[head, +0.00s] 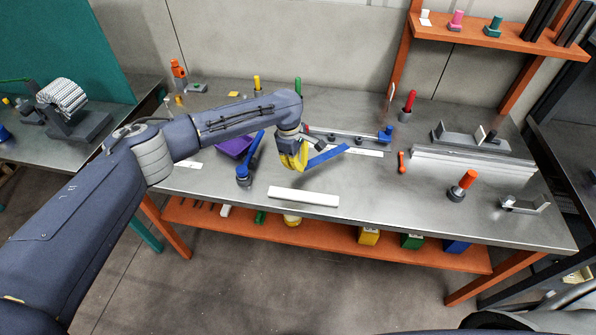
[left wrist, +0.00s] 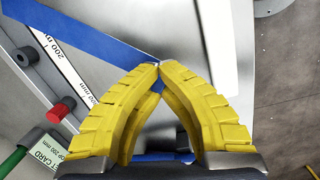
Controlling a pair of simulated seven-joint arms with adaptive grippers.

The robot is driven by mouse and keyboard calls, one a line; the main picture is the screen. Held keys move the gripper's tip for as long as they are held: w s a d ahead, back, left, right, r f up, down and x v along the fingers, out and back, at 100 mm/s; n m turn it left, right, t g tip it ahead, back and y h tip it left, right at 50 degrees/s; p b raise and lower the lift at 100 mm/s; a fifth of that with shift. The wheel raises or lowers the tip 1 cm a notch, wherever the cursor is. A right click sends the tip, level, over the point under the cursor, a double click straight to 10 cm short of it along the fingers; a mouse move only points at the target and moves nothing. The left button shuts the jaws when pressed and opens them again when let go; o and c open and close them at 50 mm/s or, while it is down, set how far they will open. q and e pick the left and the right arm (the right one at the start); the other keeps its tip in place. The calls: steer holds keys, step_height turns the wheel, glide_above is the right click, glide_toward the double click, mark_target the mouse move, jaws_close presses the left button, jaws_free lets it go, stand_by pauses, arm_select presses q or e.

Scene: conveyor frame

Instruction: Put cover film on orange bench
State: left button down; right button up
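A long flat blue strip, which looks like the cover film (head: 328,155), slants up and right from my left gripper (head: 297,167) in the head view. In the left wrist view the strip (left wrist: 85,30) runs from the upper left to the fingertips. The gripper is above the steel top of the bench with orange legs (head: 385,190). I cannot tell whether the strip touches anything below it. My right gripper is not in view.
A white bar (head: 303,196) lies near the bench's front edge. A blue-handled tool (head: 250,160) and a purple tray (head: 235,147) are left of the gripper. A metal rail (head: 470,162) and an orange-handled piece (head: 463,185) are to the right.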

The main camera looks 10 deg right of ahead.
mark_target(298, 177)
arm_select(q)
steer(key=shift+f, duration=1.55)
steer(key=shift+f, duration=0.15)
steer(key=c, duration=1.6)
jaws_free()
step_height(298, 177, up, 12)
steer(key=a, duration=0.1)
steer(key=shift+a, duration=0.35)
steer(key=shift+w, duration=0.15)
